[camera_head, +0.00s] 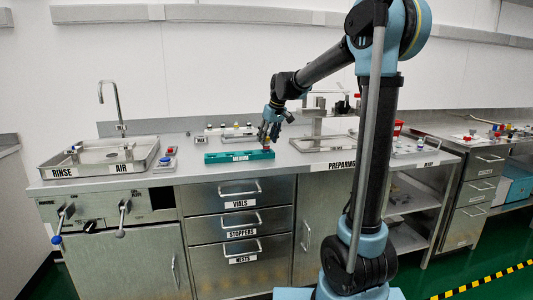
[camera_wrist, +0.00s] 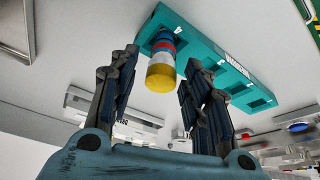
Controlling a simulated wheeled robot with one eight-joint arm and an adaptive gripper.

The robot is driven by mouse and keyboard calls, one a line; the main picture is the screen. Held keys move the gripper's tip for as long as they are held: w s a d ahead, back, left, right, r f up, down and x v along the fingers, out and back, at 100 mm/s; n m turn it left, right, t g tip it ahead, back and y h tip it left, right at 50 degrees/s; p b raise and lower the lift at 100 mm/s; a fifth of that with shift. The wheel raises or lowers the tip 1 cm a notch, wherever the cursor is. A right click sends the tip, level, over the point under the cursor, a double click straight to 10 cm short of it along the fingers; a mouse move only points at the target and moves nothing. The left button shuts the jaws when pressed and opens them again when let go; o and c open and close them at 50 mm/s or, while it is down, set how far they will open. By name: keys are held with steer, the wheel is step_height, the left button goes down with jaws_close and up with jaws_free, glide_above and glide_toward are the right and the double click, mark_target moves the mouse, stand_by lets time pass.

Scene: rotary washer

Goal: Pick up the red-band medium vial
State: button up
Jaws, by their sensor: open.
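The teal rack (camera_head: 240,156), labelled MEDIUM, lies on the counter. It also shows in the wrist view (camera_wrist: 205,50), with several empty slots. One vial (camera_wrist: 161,62) stands in the slot at the rack's left end in the wrist view. It has a yellow end towards the camera, a whitish middle, a red band and some blue close to the rack. My gripper (camera_head: 267,139) is above the right end of the rack in the head view. In the wrist view my gripper (camera_wrist: 158,78) is open, with the vial between and slightly beyond its fingertips. I see no finger touching it.
A sink basin (camera_head: 62,162) labelled RINSE and AIR stands at the left. A tray (camera_head: 312,146) lies just right of the rack, with a metal stand behind it. Small coloured items (camera_head: 168,157) sit left of the rack. The counter directly around the rack's front is clear.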

mark_target(266, 148)
steer(key=shift+x, duration=1.7)
steer(key=shift+s, duration=0.15)
steer(key=c, duration=1)
steer(key=shift+c, duration=0.2)
